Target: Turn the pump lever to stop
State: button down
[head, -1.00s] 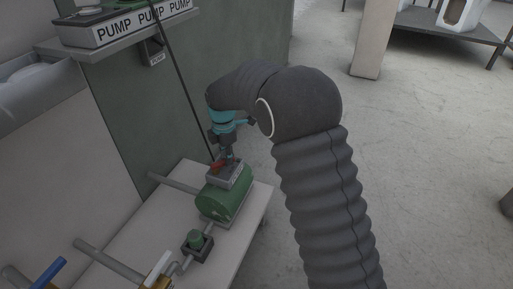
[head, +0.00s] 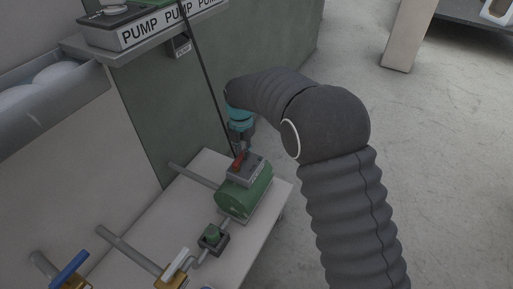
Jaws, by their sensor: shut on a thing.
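The pump (head: 243,198) is a green cylinder on a pale bench top, with a grey switch box (head: 250,176) on top. A small red lever (head: 238,161) stands on the box. My gripper (head: 240,153) reaches down from above and is shut on the red lever. My fingers hide part of the lever. The lettering on the box is too small to read, so I cannot tell which mark the lever points at.
A green button box (head: 213,237) stands in front of the pump. Valves with a white handle (head: 178,263) and a blue handle (head: 70,268) sit at lower left. A shelf labelled PUMP (head: 150,35) juts out at upper left. A thin dark cable (head: 205,75) hangs close behind my gripper.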

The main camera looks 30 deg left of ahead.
aim_at(242, 153)
jog(key=shift+s+f, duration=0.15)
jog(key=shift+s, duration=0.05)
jog(key=c, duration=1.1)
grip_release()
jog(key=shift+a, duration=0.15)
jog(key=shift+w, duration=0.15)
notch_tip(242, 153, up, 12)
jog(key=shift+r, duration=0.1)
